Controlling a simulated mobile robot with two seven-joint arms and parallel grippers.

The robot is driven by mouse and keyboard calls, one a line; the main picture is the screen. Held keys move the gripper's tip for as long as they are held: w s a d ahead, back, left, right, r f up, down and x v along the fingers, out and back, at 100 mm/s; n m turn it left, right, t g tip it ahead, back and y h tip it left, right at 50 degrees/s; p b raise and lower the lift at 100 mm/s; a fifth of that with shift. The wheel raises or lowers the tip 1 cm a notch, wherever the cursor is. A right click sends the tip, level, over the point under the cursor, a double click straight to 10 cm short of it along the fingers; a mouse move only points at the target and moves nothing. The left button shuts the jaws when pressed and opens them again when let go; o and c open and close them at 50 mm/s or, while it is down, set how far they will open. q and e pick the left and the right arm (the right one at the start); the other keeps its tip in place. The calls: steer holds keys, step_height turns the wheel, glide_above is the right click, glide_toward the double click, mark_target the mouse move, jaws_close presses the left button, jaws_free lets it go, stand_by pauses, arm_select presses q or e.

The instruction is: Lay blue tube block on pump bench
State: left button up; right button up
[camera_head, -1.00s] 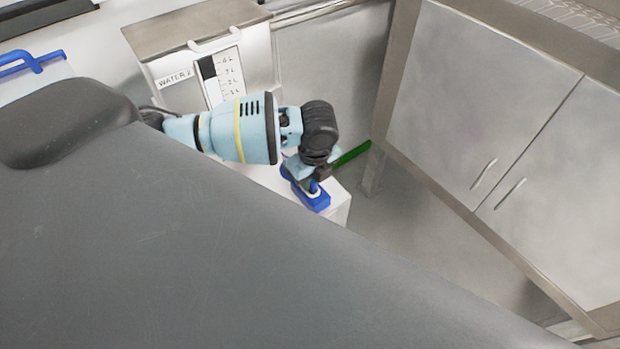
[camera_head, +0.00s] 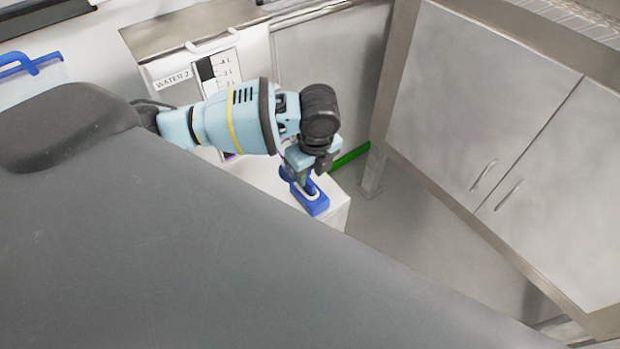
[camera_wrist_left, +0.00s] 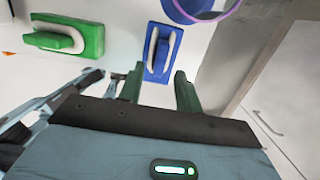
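The blue tube block (camera_head: 315,206), with a pale curved tube on it, lies on the white bench top (camera_head: 335,212) close to its corner. It also shows in the left wrist view (camera_wrist_left: 160,52), just beyond my fingertips. My left gripper (camera_head: 303,186) is above the block's far end, pointing down. In the left wrist view its two green fingers (camera_wrist_left: 160,74) are spread apart with nothing clamped between them. Whether a fingertip still overlaps the block's height cannot be told. My right gripper is in neither view.
A green block with a pale tube (camera_wrist_left: 65,38) lies left of the blue one. A blue round vessel with a purple rim (camera_wrist_left: 195,8) is close by on the right. Steel cabinets (camera_head: 480,120) stand at right; a WATER 2 container (camera_head: 170,78) stands behind my arm.

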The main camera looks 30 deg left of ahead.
arm_select(q)
step_height(320, 180, up, 8)
steer(key=shift+s+d, duration=0.2)
steer(key=shift+d, duration=0.25)
steer(key=shift+f, duration=0.1)
